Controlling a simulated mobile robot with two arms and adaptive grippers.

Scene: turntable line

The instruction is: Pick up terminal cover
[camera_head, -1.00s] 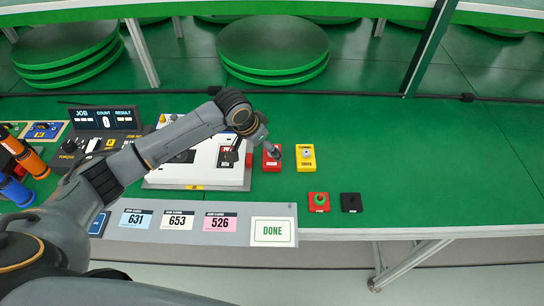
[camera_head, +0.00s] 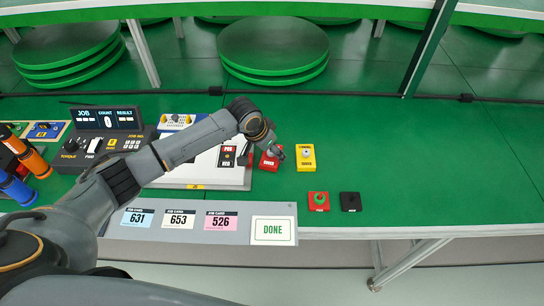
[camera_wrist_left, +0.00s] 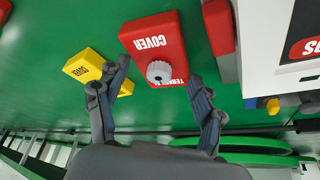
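The red terminal cover (camera_head: 266,164) lies on the green table beside the white unit, partly hidden by my left gripper in the head view. In the left wrist view the terminal cover (camera_wrist_left: 157,32) shows white lettering and a grey ribbed knob (camera_wrist_left: 159,72). My left gripper (camera_wrist_left: 158,74) is open, with its fingers spread to either side of the knob. I see no contact with the knob or cover. In the head view the left gripper (camera_head: 277,153) is over the red cover. My right gripper is not in view.
A yellow cover (camera_head: 306,160) lies close to the right of the red one. Small red (camera_head: 318,206) and black (camera_head: 350,203) pieces sit near the front edge. The white unit (camera_head: 205,173) is on the left, behind job cards and a DONE card (camera_head: 272,230). The table's right side is clear.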

